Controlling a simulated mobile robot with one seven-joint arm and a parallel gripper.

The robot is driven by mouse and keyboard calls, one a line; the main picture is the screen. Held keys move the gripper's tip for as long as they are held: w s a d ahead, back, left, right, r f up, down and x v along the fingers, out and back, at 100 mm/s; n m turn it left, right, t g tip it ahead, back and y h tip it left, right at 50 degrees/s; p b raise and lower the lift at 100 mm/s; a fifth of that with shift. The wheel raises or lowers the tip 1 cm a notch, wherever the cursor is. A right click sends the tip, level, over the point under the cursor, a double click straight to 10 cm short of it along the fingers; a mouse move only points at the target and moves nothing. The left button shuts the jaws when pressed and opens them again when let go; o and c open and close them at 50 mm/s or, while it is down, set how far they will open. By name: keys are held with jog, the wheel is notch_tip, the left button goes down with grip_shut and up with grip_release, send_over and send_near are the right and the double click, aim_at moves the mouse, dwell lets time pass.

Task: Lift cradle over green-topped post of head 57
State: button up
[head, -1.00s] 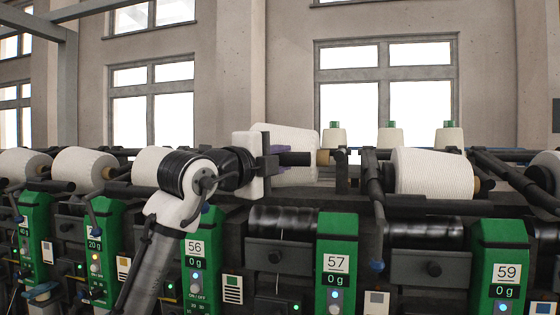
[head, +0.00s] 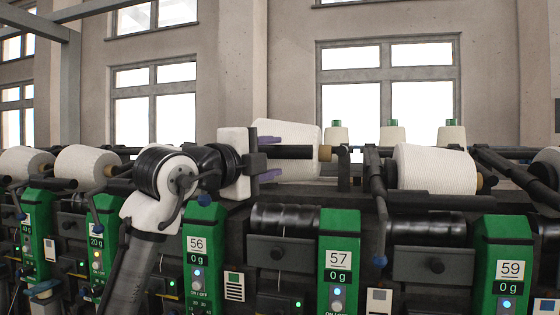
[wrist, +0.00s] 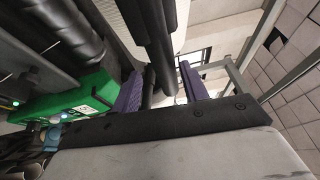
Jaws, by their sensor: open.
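The green post of head 57 (head: 338,262) stands right of centre in the head view, with a 57 label and a 0 g display. Above and left of it, a black cradle bar (head: 292,152) runs sideways in front of a large white yarn cone (head: 307,136). My gripper (head: 271,158) is open around the bar, one purple finger above it and one below. In the wrist view, my gripper's two purple fingers (wrist: 163,90) stand on either side of a black bar (wrist: 155,45), with gaps partly hidden. I cannot tell whether either finger touches it.
Green posts of head 56 (head: 197,250) and head 59 (head: 504,262) stand to either side. Another white cone (head: 435,170) with black cradle arms is to the right. Small green-topped white cones (head: 391,135) stand behind. Open space lies above the machine.

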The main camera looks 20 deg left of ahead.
jog(key=b+v, duration=0.2)
jog(key=v, duration=0.8)
jog(key=shift+s+a+f, duration=0.1)
dwell(0.9)
